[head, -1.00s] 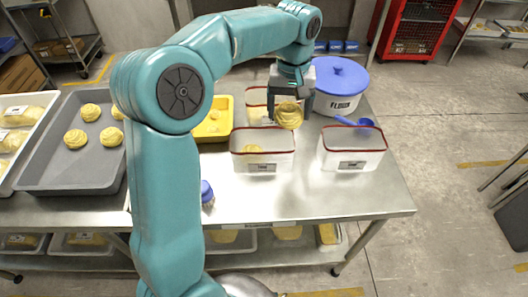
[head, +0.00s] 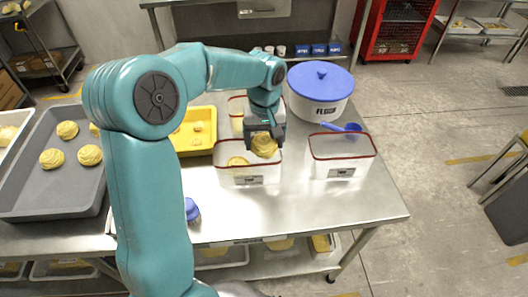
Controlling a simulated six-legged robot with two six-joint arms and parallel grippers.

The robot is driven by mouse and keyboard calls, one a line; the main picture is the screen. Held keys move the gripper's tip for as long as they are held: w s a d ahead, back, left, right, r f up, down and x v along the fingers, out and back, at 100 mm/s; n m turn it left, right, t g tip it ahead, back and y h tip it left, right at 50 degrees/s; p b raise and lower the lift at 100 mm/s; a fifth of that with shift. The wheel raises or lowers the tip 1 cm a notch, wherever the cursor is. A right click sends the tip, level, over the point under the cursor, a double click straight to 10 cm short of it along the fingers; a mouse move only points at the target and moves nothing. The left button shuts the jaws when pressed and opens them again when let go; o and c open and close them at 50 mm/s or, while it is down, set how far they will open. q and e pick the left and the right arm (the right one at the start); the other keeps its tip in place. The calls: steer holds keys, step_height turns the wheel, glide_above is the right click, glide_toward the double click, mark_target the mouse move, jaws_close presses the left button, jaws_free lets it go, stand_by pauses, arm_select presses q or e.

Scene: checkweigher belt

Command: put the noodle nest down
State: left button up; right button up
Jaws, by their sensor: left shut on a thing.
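My left gripper (head: 265,146) is shut on a yellow noodle nest (head: 264,145). It holds the nest above the far part of a red-rimmed white bin (head: 270,177), which stands at the middle of the steel table. Another noodle nest (head: 237,161) lies inside that bin, at its left. The gripper hides part of the bin's far rim. My right gripper is not in view.
A flour tub (head: 321,112), yellow tray (head: 207,144) and grey tray (head: 40,203) with several nests stand around. The table's front right is clear.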

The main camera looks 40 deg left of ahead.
mark_target(264, 151)
arm_select(q)
steer(key=shift+s+f, duration=0.1)
steer(key=shift+f, duration=0.25)
step_height(264, 151, down, 4)
steer(key=shift+r, duration=0.1)
steer(key=shift+w+a+f, duration=0.1)
steer(key=shift+w+f, duration=0.1)
steer(key=shift+f, duration=0.3)
steer(key=shift+s+r, duration=0.1)
steer(key=shift+f+b, duration=0.6)
steer(key=shift+f, duration=0.05)
steer(key=shift+r, duration=0.1)
steer(key=o, duration=1)
steer(key=shift+o, duration=0.2)
